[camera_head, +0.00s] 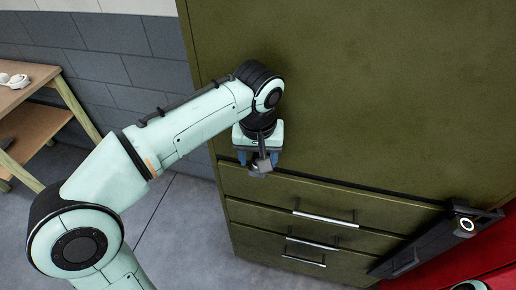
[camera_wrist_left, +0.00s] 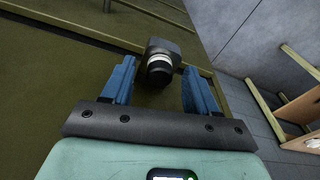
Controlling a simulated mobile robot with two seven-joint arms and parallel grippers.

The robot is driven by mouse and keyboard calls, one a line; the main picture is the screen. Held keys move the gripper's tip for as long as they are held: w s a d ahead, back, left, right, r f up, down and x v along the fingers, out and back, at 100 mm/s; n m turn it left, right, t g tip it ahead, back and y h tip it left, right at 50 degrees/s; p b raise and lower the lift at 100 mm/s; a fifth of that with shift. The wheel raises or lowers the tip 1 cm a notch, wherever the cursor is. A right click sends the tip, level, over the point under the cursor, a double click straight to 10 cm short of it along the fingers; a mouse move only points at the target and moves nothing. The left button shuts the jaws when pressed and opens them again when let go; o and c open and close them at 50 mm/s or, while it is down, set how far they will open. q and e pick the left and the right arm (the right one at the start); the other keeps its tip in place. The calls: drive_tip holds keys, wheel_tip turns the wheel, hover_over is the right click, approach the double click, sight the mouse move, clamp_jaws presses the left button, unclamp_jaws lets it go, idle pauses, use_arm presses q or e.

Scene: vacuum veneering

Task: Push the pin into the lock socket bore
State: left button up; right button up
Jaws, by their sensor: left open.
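A dark grey lock block (camera_head: 260,168) stands out from the olive cabinet, just above its top drawer at the left. In the left wrist view the block (camera_wrist_left: 163,45) carries a pale ring and a black round pin end (camera_wrist_left: 159,73) facing my gripper. My left gripper (camera_head: 259,158) is at this block. Its blue fingers (camera_wrist_left: 157,72) are open, one on each side of the pin end, with gaps visible on both sides. How deep the pin sits in the bore is hidden.
The olive cabinet (camera_head: 390,90) has several drawers with bar handles (camera_head: 325,218). A second dark block with a bright ring (camera_head: 465,224) is at the right, by a dark bar and a red surface. A wooden shelf table (camera_head: 30,125) stands left; grey floor lies between.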

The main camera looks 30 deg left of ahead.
sight(258, 157)
use_arm(q)
drive_tip(key=shift+f, duration=0.2)
